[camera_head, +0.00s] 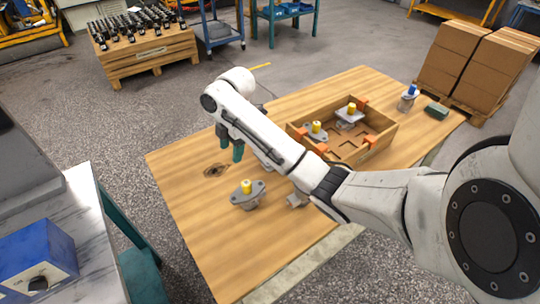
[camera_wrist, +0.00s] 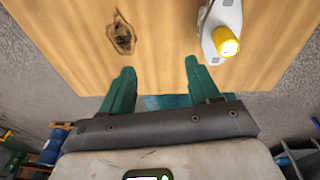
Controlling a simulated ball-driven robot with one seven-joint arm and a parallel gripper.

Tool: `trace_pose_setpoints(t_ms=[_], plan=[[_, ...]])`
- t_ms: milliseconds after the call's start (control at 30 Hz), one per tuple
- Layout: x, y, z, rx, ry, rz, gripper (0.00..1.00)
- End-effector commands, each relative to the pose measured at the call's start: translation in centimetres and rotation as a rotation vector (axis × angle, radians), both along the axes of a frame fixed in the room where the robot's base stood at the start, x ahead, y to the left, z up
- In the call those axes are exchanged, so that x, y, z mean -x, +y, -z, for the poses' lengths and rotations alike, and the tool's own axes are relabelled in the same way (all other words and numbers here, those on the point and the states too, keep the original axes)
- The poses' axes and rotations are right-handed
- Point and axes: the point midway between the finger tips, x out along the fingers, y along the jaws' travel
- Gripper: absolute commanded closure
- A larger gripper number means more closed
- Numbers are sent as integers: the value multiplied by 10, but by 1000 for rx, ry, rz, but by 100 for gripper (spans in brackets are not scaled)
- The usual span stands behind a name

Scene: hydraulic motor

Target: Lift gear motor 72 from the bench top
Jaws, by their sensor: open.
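A grey gear motor with a yellow cap (camera_head: 247,197) stands on the bare wood of the bench top (camera_head: 205,225), near its front left part. No number is readable on it. In the wrist view a motor with a yellow cap (camera_wrist: 226,35) shows at the upper right, cut off by the top edge. My gripper (camera_head: 231,149) hangs above the bench with teal fingers apart. In the wrist view my gripper (camera_wrist: 159,66) is open with nothing between the fingers. The motor lies beyond and right of the right finger. Another grey part (camera_head: 298,199) is half hidden behind my arm.
A wooden tray (camera_head: 372,152) with orange corner pieces holds two yellow-capped motors (camera_head: 316,131). A dark knot (camera_head: 215,170) marks clear wood.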

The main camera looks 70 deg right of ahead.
Motion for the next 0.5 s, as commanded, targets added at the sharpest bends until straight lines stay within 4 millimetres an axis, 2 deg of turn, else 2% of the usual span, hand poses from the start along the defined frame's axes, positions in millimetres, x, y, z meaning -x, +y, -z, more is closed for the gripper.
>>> trace_pose_setpoints(t_ms=[33, 100, 200, 300, 367, 500], plan=[[13, -34, -11, 32, 26, -20, 39], [29, -67, -20, 58, 62, -59, 39], [50, -99, -28, 80, 102, -98, 39], [62, -116, -31, 88, 127, -118, 39], [66, -120, -28, 89, 133, -124, 39], [68, -121, -9, 88, 138, -126, 39]])
